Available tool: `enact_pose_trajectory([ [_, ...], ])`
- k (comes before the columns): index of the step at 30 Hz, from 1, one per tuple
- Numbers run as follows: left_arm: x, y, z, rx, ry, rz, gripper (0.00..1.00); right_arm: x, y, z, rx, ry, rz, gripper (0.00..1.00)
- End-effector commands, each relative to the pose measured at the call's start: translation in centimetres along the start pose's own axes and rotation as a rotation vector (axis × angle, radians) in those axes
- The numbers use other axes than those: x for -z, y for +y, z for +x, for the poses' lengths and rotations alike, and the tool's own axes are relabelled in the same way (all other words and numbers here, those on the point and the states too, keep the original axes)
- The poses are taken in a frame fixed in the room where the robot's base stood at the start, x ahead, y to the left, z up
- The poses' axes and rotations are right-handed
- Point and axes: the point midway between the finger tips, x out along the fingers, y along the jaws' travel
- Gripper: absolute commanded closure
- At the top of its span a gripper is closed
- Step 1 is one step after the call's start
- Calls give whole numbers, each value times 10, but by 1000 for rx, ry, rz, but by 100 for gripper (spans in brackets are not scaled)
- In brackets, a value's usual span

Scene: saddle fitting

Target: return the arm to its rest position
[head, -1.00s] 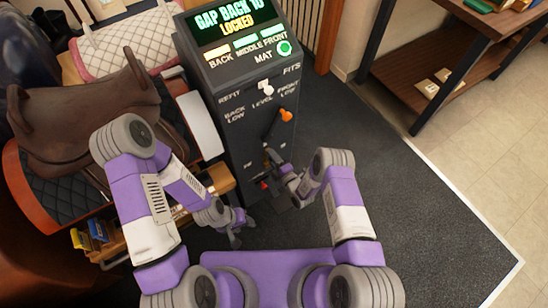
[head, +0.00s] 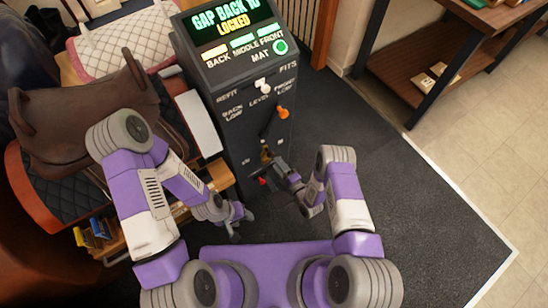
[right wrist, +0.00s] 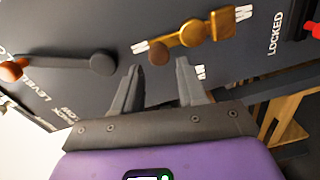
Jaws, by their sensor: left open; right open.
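My right gripper (head: 275,172) is open at the lower front of the dark control cabinet (head: 232,120). In the right wrist view its two fingers (right wrist: 157,80) stand apart with nothing between them. A brass latch (right wrist: 190,36) is on the panel just beyond the fingertips and looks clear of them; it also shows in the head view (head: 266,153). My left gripper (head: 240,222) is open and empty, low beside the cabinet's left foot. The cabinet's screen (head: 230,22) reads "GAP BACK 10" and "LOCKED".
An orange-knobbed lever (head: 281,113) and a white knob (head: 262,87) stick out of the cabinet front. A brown saddle (head: 80,120) is on the left. A dark shelf unit (head: 420,75) stands at the back right. The floor mat (head: 420,200) on the right is clear.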

Motion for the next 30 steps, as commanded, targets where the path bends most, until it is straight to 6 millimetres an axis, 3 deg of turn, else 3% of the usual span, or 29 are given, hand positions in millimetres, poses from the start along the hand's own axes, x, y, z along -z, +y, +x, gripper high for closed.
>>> enact_pose_trajectory([
  [5, 0, 1, -2, 0, 0, 0, 49, 0, 0, -9, -1, 0, 1, 59],
  [22, 0, 1, -2, 0, 0, 0, 49, -2, 0, -8, 13, -9, 19, 59],
  [26, 0, 2, -5, 0, 0, 0, 49, -15, 2, -11, 111, -81, 175, 59],
  [30, 0, 4, -10, 0, 0, 0, 49, -30, 3, -29, 303, -263, 544, 59],
])
